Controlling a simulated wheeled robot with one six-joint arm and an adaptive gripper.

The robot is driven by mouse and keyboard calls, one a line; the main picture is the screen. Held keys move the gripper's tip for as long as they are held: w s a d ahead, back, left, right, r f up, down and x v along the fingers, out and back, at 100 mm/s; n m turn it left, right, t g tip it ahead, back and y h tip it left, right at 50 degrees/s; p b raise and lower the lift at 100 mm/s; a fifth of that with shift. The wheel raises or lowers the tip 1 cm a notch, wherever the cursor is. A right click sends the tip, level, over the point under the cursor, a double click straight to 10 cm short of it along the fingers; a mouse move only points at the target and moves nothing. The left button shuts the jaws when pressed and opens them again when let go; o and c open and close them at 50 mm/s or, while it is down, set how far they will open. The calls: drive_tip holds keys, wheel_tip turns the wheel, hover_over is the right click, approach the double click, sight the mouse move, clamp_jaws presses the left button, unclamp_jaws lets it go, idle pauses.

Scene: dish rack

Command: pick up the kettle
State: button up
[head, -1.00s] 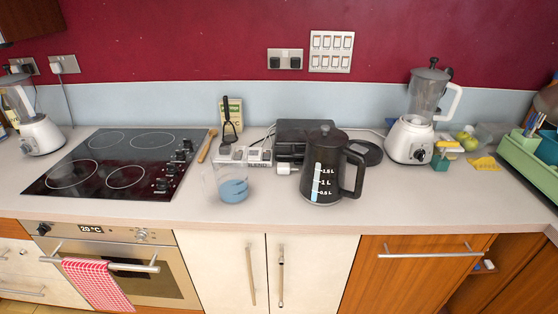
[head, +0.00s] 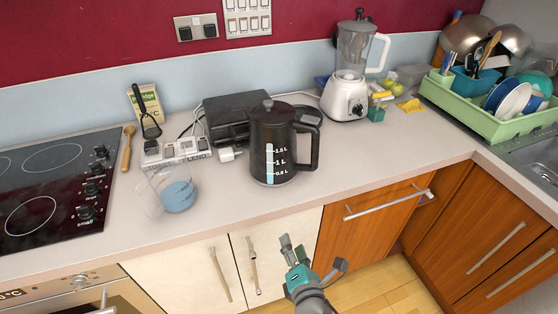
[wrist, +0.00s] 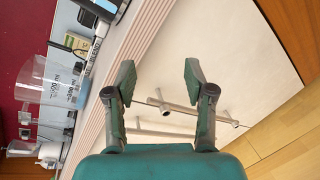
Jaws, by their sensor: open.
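The kettle (head: 262,150) is dark grey with a knobbed lid, a handle on its right and a lit scale on its front. It stands upright on the countertop near the front edge in the head view. My gripper (head: 312,250) is below and in front of the counter, lower than the kettle and a little to its right, before the cabinet doors. In the wrist view my gripper (wrist: 157,85) has its two fingers spread apart with nothing between them. I cannot make out the kettle in the wrist view.
A clear cup with blue contents (head: 176,192) stands left of the kettle. A dark box-like appliance (head: 225,112) is close behind it. A white blender (head: 345,95) and a green dish rack (head: 470,112) are farther right. Cabinet handles (head: 253,265) stick out near my gripper.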

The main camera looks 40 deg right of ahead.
drive_tip(key=w+d+r+n+g+h, duration=0.1)
drive_tip(key=w+d+r+n+h, duration=0.25)
drive_tip(key=w+r+h, duration=0.35)
drive_tip(key=g+h, duration=0.2)
drive_tip(key=g, duration=0.1)
approach(314, 145)
drive_tip(key=x, duration=1.1)
drive_tip(key=shift+d+f, duration=0.15)
clamp_jaws()
